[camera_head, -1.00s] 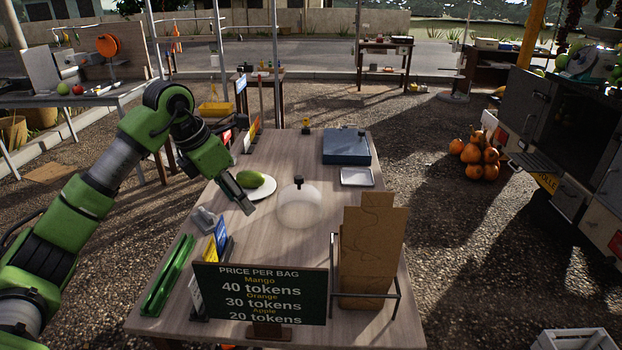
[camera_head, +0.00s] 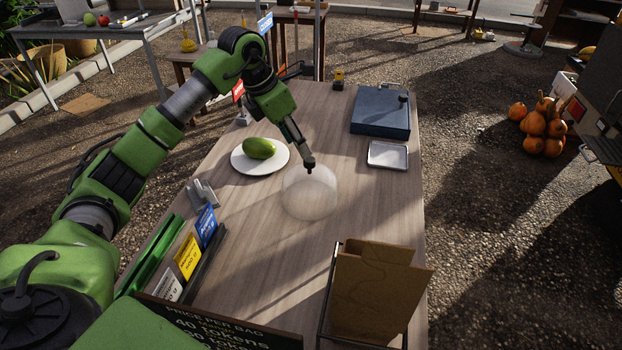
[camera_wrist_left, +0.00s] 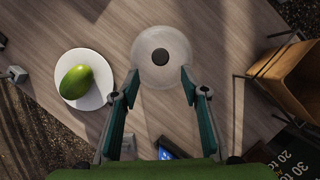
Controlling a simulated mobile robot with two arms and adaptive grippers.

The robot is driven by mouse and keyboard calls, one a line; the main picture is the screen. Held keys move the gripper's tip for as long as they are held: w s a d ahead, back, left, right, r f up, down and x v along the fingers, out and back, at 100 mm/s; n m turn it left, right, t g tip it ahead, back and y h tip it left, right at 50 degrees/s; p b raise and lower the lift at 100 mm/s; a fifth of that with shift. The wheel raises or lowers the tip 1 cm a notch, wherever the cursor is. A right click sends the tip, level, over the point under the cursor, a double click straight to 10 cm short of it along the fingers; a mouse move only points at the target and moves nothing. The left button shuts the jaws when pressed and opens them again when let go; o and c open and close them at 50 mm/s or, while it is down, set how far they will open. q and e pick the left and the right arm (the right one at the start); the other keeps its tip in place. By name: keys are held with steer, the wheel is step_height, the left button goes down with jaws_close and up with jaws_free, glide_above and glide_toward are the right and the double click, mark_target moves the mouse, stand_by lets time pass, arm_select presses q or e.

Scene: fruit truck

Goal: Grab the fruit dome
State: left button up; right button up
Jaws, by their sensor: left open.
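The fruit dome (camera_head: 310,193) is a clear, rounded cover with a dark knob on top, standing on the wooden table. In the left wrist view the dome (camera_wrist_left: 161,45) lies just beyond the fingertips, with its knob near the middle of the picture. My left gripper (camera_head: 305,160) is over the dome close to its knob in the head view. In the left wrist view the gripper (camera_wrist_left: 157,82) has its fingers spread and nothing between them. Whether a finger touches the knob, I cannot tell. My right gripper is not in view.
A green mango (camera_head: 259,148) lies on a white plate (camera_head: 240,163) left of the dome. A blue box (camera_head: 380,112) and a small metal tray (camera_head: 388,155) are behind right. A paper bag stand (camera_head: 372,295) and price signs (camera_head: 188,257) stand at the front.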

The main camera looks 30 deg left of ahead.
mark_target(309, 160)
arm_select(q)
steer(key=x, duration=0.3)
steer(key=shift+w+f, duration=0.15)
steer(key=shift+f, duration=0.1)
steer(key=shift+w+d+f+p, duration=0.2)
steer(key=shift+d+f+p, duration=0.1)
steer(key=shift+f+p, duration=0.2)
steer(key=p+x, duration=0.1)
steer(key=x, duration=0.2)
steer(key=shift+w+d+f, duration=0.1)
steer(key=shift+w+f, duration=0.05)
steer(key=shift+f, duration=0.1)
steer(key=shift+w+f, duration=0.15)
steer(key=shift+f, duration=0.2)
jaws_close()
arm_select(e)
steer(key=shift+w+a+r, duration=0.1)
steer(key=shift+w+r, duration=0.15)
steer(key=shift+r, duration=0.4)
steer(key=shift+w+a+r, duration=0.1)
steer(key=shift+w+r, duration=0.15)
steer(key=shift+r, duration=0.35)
